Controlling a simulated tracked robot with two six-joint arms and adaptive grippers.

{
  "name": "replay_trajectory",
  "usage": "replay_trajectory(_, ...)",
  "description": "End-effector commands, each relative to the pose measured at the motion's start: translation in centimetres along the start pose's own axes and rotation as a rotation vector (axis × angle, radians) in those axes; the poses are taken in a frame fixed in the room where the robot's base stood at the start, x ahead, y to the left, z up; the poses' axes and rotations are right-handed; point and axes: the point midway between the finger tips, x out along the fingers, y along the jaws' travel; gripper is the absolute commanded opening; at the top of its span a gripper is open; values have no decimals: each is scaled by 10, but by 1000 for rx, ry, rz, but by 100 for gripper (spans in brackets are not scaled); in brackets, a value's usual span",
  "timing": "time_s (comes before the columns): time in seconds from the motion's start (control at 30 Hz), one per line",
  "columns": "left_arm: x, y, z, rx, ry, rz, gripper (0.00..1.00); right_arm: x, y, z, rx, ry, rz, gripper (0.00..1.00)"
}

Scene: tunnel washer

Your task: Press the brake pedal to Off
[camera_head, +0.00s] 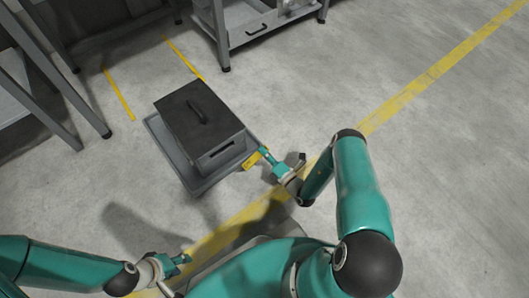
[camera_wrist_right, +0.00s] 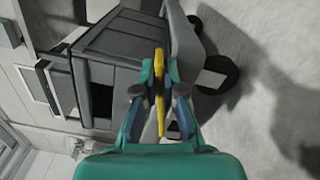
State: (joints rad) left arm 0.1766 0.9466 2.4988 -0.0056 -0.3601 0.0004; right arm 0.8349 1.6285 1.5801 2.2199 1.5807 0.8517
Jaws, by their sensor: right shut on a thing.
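The yellow brake pedal (camera_head: 252,160) sticks out at the near right edge of a low grey cart (camera_head: 203,183). In the right wrist view the yellow pedal (camera_wrist_right: 160,88) stands edge-on between my fingers. My right gripper (camera_head: 267,155) is shut on the pedal, with a finger on each side of it in the wrist view (camera_wrist_right: 160,95). The fingers hide part of the pedal. My left gripper (camera_head: 184,259) is low in the head view, in front of the cart and apart from it; its finger opening is too small to judge.
A dark lidded box (camera_head: 198,118) with a top handle sits on the cart. A black wheel (camera_wrist_right: 222,74) shows beside the cart. A grey workbench (camera_head: 262,30) stands behind, and a grey frame (camera_head: 55,80) at left. The floor at right is clear.

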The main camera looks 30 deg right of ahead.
Motion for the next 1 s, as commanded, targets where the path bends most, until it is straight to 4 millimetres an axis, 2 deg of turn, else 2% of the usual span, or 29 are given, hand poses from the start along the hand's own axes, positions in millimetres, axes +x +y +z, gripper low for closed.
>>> replay_trajectory(0.33,0,0,0,0,0,0,40,-1,-3,-2,-4,4,-8,0)
replay_trajectory(0.37,0,0,0,0,0,0,40,-1,-3,-2,-4,4,-8,12)
replay_trajectory(0.5,0,0,0,0,0,0,40,0,-2,-2,-3,3,-6,33)
replay_trajectory(0.83,0,0,0,0,0,0,40,-2,-1,0,-3,1,-3,33)
replay_trajectory(1.0,0,0,0,0,0,0,40,-16,-2,0,-2,0,-6,33)
